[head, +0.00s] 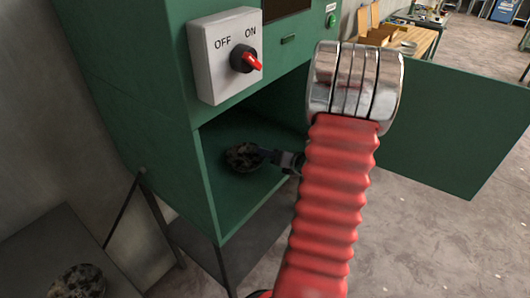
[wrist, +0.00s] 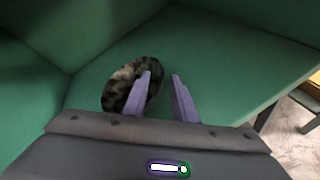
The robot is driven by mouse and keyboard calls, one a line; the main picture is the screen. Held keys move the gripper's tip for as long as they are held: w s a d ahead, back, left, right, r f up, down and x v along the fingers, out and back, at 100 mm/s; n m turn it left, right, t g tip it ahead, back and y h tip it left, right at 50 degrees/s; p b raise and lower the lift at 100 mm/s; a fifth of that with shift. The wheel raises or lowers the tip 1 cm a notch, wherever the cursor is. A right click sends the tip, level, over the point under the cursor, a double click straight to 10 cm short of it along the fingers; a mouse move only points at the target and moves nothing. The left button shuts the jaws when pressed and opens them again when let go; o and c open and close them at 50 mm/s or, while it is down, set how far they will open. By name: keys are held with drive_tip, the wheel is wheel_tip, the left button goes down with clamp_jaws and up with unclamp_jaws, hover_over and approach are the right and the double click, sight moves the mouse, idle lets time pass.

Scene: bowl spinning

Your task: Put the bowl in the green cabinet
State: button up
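A dark speckled bowl (head: 242,157) sits on the floor of the green cabinet (head: 228,205), inside its open lower compartment. My gripper (head: 268,154) reaches into the compartment at the bowl's right side. In the wrist view, the bowl (wrist: 122,88) lies mostly left of my gripper (wrist: 164,84). The two fingers stand apart with a clear gap. The left finger overlaps the bowl and its right edge shows between the fingers; I cannot tell whether they touch it. The cabinet's green door (head: 450,135) is swung wide open to the right.
A switch box (head: 225,55) with a red knob and OFF/ON marks is on the cabinet above the opening. A second speckled round item (head: 78,281) rests on a grey surface at lower left. A wooden bench (head: 415,38) stands behind. The floor at right is clear.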

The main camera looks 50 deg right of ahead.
drive_tip(key=v, duration=0.9)
idle(0.8)
